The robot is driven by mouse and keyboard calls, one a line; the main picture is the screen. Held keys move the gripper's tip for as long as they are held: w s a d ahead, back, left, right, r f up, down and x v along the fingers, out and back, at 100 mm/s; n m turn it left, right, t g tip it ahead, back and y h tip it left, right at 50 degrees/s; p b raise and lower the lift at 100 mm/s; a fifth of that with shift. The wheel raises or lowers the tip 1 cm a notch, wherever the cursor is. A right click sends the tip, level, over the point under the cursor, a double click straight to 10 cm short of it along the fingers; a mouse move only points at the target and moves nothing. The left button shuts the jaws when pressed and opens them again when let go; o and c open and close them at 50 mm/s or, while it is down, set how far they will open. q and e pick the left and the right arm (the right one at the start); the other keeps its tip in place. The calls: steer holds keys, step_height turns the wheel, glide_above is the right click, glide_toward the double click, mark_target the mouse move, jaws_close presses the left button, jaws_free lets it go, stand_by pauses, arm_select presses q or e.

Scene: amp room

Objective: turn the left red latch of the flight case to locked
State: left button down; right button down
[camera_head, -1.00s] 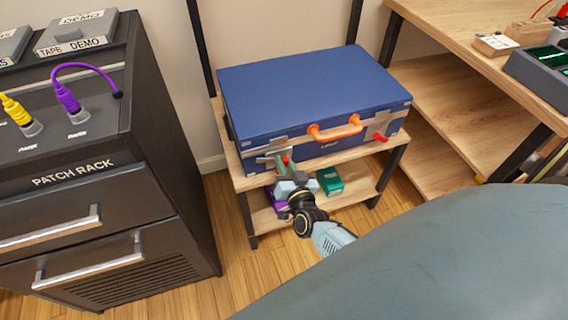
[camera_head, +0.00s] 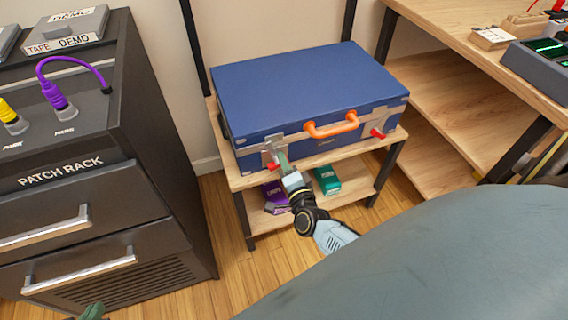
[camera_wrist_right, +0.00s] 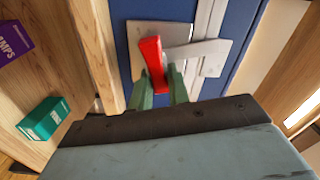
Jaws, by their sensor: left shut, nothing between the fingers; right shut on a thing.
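The blue flight case (camera_head: 305,85) lies shut on a wooden shelf stand, its orange handle (camera_head: 331,125) facing me. The left red latch (camera_head: 274,167) is on its metal plate at the left of the case's front. My right gripper (camera_head: 283,164) is at this latch; in the right wrist view the red lever (camera_wrist_right: 153,62) runs down between the green fingers (camera_wrist_right: 160,90), which are shut on it. The right red latch (camera_head: 378,134) sticks out near the front right corner. Only a green tip of my left gripper (camera_head: 92,312) shows at the bottom left; it is shut and empty.
The black patch rack (camera_head: 75,185) with drawers stands left of the case. The lower shelf holds a purple box (camera_head: 275,197) and a green box (camera_head: 327,180). A wooden bench (camera_head: 470,40) stands at the right.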

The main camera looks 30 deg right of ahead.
arm_select(q)
steer(key=shift+w+d+r+t+h+b, duration=0.2)
steer(key=shift+w+d+r+t, duration=0.1)
steer(key=shift+w+r+t, duration=0.3)
steer(key=shift+w+d+r+t+h+b, duration=0.25)
steer(key=shift+w+r+t, duration=0.2)
steer(key=shift+r, duration=0.3)
steer(key=shift+w+d+r+t+h+b, duration=0.15)
steer(key=shift+w+d+r+t, duration=0.2)
steer(key=shift+w+r+t, duration=0.25)
arm_select(e)
steer(key=shift+f+m, duration=0.25)
steer(key=shift+m, duration=1.35)
arm_select(q)
steer(key=shift+r, duration=0.1)
arm_select(e)
steer(key=c, duration=1.3)
jaws_free()
steer(key=shift+s, duration=0.1)
